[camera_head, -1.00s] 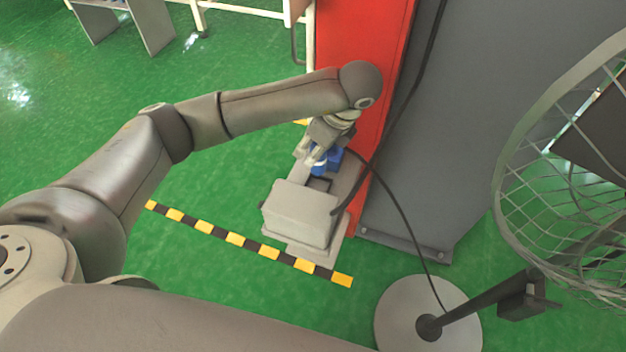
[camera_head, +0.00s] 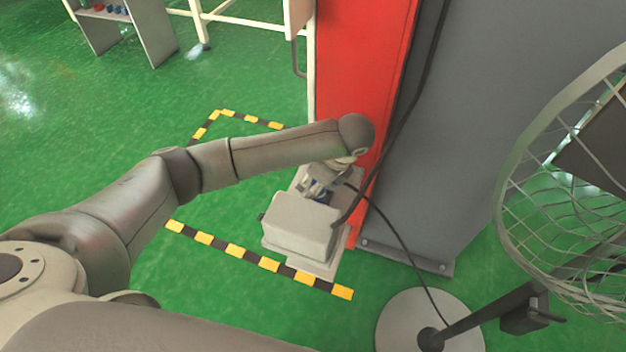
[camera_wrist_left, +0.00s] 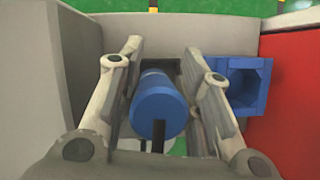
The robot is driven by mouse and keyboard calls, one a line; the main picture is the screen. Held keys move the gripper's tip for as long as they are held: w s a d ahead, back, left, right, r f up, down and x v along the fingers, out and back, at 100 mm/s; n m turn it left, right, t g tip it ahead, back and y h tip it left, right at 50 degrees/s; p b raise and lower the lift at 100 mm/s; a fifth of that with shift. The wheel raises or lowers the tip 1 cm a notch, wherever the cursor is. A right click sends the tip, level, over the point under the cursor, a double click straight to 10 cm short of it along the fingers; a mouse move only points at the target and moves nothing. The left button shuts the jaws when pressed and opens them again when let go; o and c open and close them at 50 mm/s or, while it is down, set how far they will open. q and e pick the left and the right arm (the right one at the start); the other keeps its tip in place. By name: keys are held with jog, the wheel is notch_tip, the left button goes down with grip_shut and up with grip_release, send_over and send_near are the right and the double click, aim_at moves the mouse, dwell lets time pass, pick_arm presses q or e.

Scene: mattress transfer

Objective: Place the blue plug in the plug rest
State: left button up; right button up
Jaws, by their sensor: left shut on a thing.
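The blue plug (camera_wrist_left: 158,105) is a round cylinder with a dark cable at its near end. My left gripper (camera_head: 314,188) is shut on it, with one finger on each side in the left wrist view. The plug's far end lies in front of a dark square opening in a light grey housing (camera_wrist_left: 215,43); I cannot tell if it is inside. A hollow blue square holder (camera_wrist_left: 258,88), perhaps the plug rest, sits just right of the gripper and looks empty. In the head view my arm and gripper hide most of the plug. My right gripper is not in view.
The grey box (camera_head: 300,222) stands by a red panel (camera_head: 352,75) and a grey cabinet (camera_head: 480,110). A black cable (camera_head: 392,215) runs near the gripper. A fan (camera_head: 575,190) on a round base stands at right. Green floor left of the box is clear.

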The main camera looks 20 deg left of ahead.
pick_arm(q)
jog(key=o, duration=1.1)
jog(key=shift+r+p, duration=0.25)
jog(key=shift+p, duration=0.05)
jog(key=b+v, duration=0.1)
jog(key=v, duration=0.3)
jog(key=shift+d+r, duration=0.15)
jog(key=p+v, duration=0.1)
jog(key=v, duration=0.6)
jog(key=shift+r+p, duration=0.2)
jog(key=shift+p, duration=0.2)
jog(key=shift+s+f, duration=0.1)
jog(key=shift+s, duration=0.05)
